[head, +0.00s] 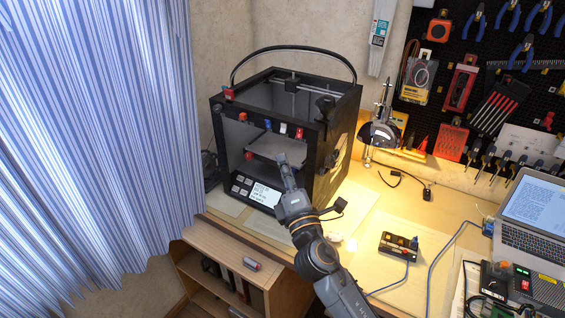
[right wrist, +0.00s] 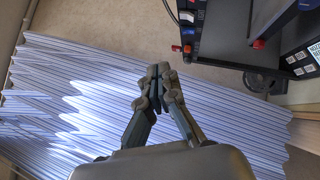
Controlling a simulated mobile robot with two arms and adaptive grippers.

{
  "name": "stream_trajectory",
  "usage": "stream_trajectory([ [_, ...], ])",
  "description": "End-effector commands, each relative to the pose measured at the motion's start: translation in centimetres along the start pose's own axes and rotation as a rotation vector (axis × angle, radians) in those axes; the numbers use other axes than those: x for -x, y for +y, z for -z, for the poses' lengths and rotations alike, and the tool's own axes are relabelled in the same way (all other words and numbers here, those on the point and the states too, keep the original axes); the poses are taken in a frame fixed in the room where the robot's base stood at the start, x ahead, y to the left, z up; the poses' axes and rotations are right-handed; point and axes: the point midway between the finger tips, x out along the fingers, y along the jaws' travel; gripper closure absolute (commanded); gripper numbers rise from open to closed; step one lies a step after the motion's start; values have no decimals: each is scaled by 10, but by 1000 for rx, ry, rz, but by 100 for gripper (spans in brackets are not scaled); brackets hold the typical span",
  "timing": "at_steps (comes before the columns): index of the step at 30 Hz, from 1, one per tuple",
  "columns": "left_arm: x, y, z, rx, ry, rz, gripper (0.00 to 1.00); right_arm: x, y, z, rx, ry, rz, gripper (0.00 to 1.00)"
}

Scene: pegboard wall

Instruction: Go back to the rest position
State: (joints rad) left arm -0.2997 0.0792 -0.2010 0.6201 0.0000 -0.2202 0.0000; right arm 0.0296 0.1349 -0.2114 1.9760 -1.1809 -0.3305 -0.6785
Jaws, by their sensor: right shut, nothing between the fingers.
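My right gripper (head: 283,161) is shut and empty in the head view, in front of the open front of the black 3D printer (head: 343,160). Its arm comes in from the bottom of the picture. In the right wrist view the fingertips of the right gripper (right wrist: 158,78) meet, with nothing between them. The printer (right wrist: 222,38) shows there at the upper right, apart from the fingers. My left gripper is in neither view.
A blue striped curtain (head: 90,130) hangs at the left. A wooden shelf unit (head: 205,250) stands below the desk edge. A lamp (head: 380,132), a small control box (head: 398,246) and a laptop (head: 530,220) stand right of my arm. A tool pegboard (head: 480,60) is behind.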

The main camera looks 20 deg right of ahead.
Motion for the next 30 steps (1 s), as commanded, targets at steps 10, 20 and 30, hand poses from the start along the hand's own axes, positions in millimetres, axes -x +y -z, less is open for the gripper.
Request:
stream_trajectory([
  [10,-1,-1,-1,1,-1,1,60,6,-40,14,-57,30,82,100],
  [20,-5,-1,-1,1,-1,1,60,95,-251,80,-417,89,564,100],
  [30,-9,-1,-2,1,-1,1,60,287,-423,119,-782,-85,1090,100],
])
